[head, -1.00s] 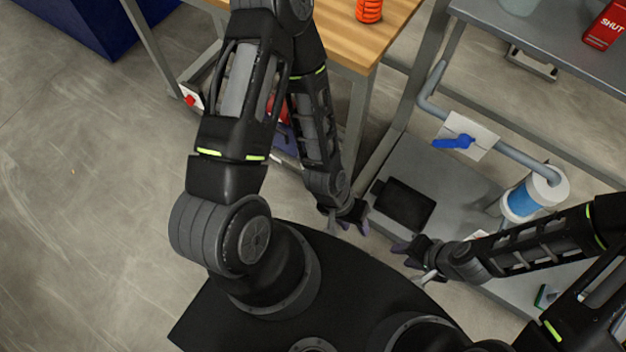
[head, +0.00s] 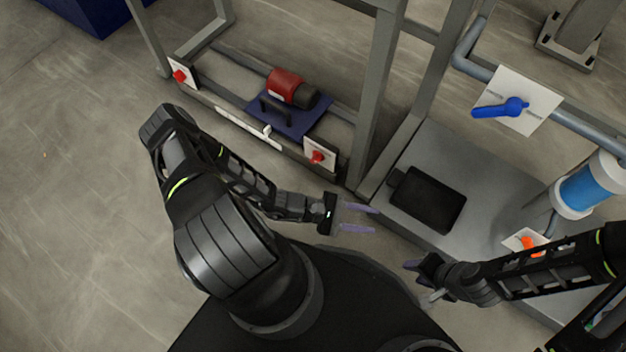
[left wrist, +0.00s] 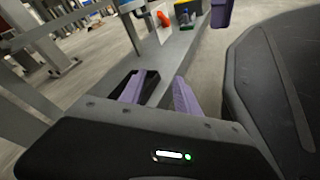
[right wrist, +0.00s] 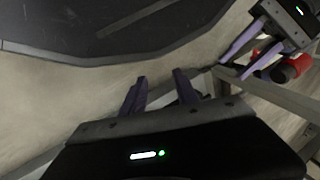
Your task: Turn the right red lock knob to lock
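The right red lock knob (head: 318,157) sits on a white plate at the right end of the low frame rail in the head view. A matching left red knob (head: 180,76) is on a white plate at the rail's left end. My left gripper (head: 358,218) is open and empty, below and to the right of the right knob, apart from it. Its spread fingers also show in the left wrist view (left wrist: 158,92) and right wrist view (right wrist: 250,60). My right gripper (head: 420,281) is lower right, open and empty in the right wrist view (right wrist: 160,85).
A red and black motor (head: 289,86) on a blue base sits inside the low frame behind the rail. A grey post (head: 376,95) rises right of the knob. A grey platform (head: 445,160) holds a black box (head: 427,198). A blue valve handle (head: 500,107) is at upper right.

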